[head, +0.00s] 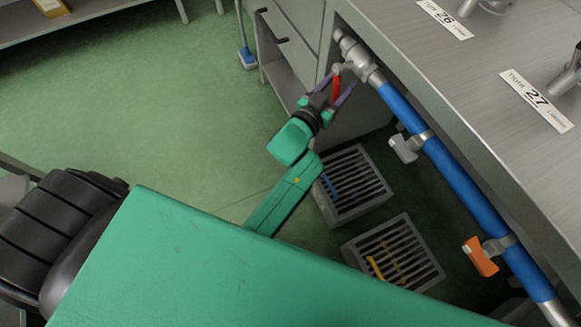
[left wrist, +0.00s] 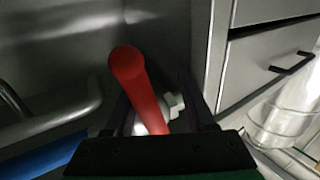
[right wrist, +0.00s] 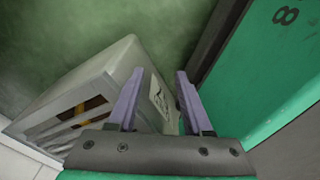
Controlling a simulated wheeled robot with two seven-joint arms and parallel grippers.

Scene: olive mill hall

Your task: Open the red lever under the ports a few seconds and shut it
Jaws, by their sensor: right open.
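The red lever (head: 337,88) hangs from the metal valve (head: 356,58) at the far end of the blue pipe (head: 440,165), under the edge of the steel counter. My left gripper (head: 336,91) is at the lever with one finger on either side of it. In the left wrist view the red lever (left wrist: 138,86) stands between the fingers (left wrist: 158,110), nearer the left one, with a gap on the right, so the gripper is open. My right gripper (right wrist: 158,98) is open and empty, and shows only in the right wrist view.
A grey handle (head: 405,147) and an orange handle (head: 480,257) hang along the pipe. Grey slatted crates (head: 352,213) (head: 352,250) stand on the floor below. Green floor to the left is open.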

